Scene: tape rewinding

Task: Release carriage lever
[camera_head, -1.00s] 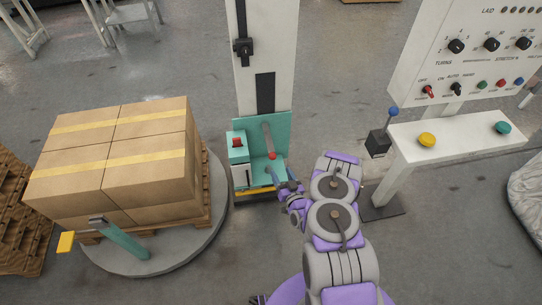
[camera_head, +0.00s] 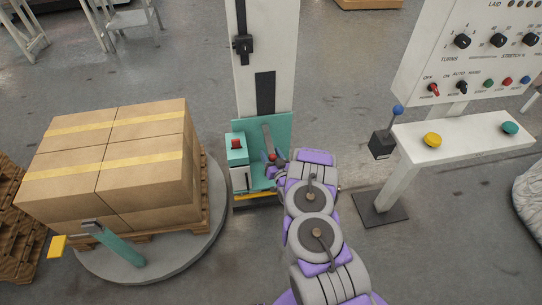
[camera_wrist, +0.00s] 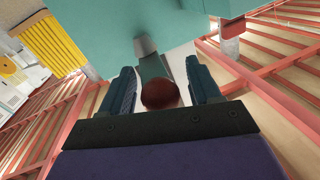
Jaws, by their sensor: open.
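The carriage lever (camera_head: 267,137) is a grey bar with a red ball knob (camera_head: 272,157) at its lower end, on the teal carriage (camera_head: 283,130) of the white mast. In the wrist view the dark red knob (camera_wrist: 160,94) lies between my open fingers, with the lever's bar (camera_wrist: 150,63) running away behind it. My gripper (camera_wrist: 160,70) is open, with one finger on each side of the knob. Gaps show between knob and fingers. In the head view my gripper (camera_head: 274,170) is at the knob, partly hidden by my wrist.
A red button (camera_head: 236,143) sits on a teal box left of the lever. Stacked cartons (camera_head: 110,160) stand on a pallet on the round turntable (camera_head: 214,215) at left. A control console (camera_head: 480,135) with a blue-knobbed joystick (camera_head: 398,110) stands at right.

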